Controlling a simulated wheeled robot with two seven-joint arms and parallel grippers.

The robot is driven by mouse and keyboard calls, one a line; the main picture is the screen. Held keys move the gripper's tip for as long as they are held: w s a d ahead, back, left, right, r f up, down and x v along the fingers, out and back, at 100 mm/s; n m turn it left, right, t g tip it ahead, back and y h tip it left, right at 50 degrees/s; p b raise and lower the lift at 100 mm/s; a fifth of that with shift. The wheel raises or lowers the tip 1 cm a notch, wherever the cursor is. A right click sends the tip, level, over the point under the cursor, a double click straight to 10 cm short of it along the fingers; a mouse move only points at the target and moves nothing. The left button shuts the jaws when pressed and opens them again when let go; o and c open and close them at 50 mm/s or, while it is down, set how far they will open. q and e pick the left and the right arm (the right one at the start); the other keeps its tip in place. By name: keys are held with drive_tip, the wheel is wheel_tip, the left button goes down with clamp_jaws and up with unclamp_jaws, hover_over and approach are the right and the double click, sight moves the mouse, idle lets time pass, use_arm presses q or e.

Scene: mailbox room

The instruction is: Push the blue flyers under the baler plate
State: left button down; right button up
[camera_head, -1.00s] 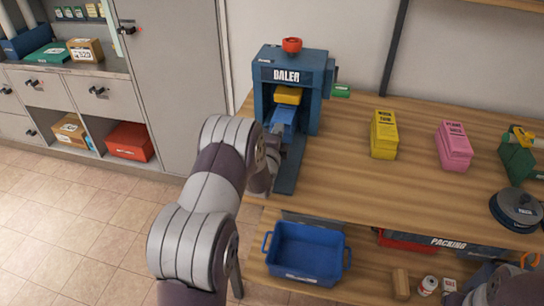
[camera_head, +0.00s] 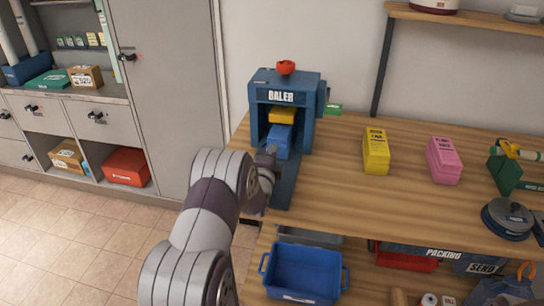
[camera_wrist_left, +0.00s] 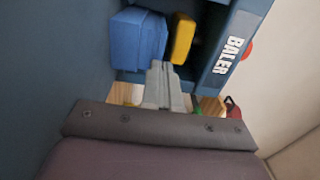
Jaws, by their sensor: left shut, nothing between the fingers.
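The blue baler (camera_head: 315,112) stands at the left end of the wooden bench. The blue flyers (camera_head: 280,138) are a stacked block in its opening, below a yellow block-like part (camera_head: 282,114) that looks like the plate. The flyers (camera_wrist_left: 138,38) and yellow part (camera_wrist_left: 183,38) also show in the left wrist view. My left gripper (camera_head: 270,153) is shut and empty, at the front of the flyers. In the left wrist view its fingertips (camera_wrist_left: 158,66) point at the opening, close to the flyers; contact is unclear. My right gripper is not in view.
A yellow stack (camera_head: 376,152) and a pink stack (camera_head: 443,161) stand on the bench right of the baler. A blue bin (camera_head: 303,272) sits below the front edge. The bench between baler and yellow stack is clear.

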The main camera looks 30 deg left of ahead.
use_arm(q)
drive_tip(key=v, duration=0.9)
drive_tip(key=shift+s, duration=0.35)
drive_tip(key=shift+s+d+f, duration=0.1)
drive_tip(key=shift+s+f, duration=0.05)
drive_tip(key=shift+d, duration=0.1)
drive_tip(key=d+n+g+p, duration=0.1)
drive_tip(key=s+d+r+n+g+h+p, duration=0.1)
drive_tip(key=d+r+n+g+p, duration=0.1)
drive_tip(key=d+g+p, duration=0.1)
drive_tip(key=shift+s+r+n+h, duration=0.15)
drive_tip(key=shift+s+n+h, duration=0.05)
drive_tip(key=shift+n+h, duration=0.2)
drive_tip(key=s+d+r+n+g+h+p, duration=0.1)
drive_tip(key=s+d+n+g+p, duration=0.2)
drive_tip(key=s, duration=0.9)
drive_tip(key=s+d+r+n+g+h+p, duration=0.1)
drive_tip(key=s+d+n+g, duration=0.5)
drive_tip(key=s, duration=0.6)
drive_tip(key=r+n+g+p, duration=0.1)
drive_tip(key=n+g+p, duration=0.1)
drive_tip(key=g, duration=0.1)
drive_tip(key=shift+s+d+r+p, duration=0.15)
drive_tip(key=shift+d+r+p, duration=0.15)
drive_tip(key=shift+p, duration=0.1)
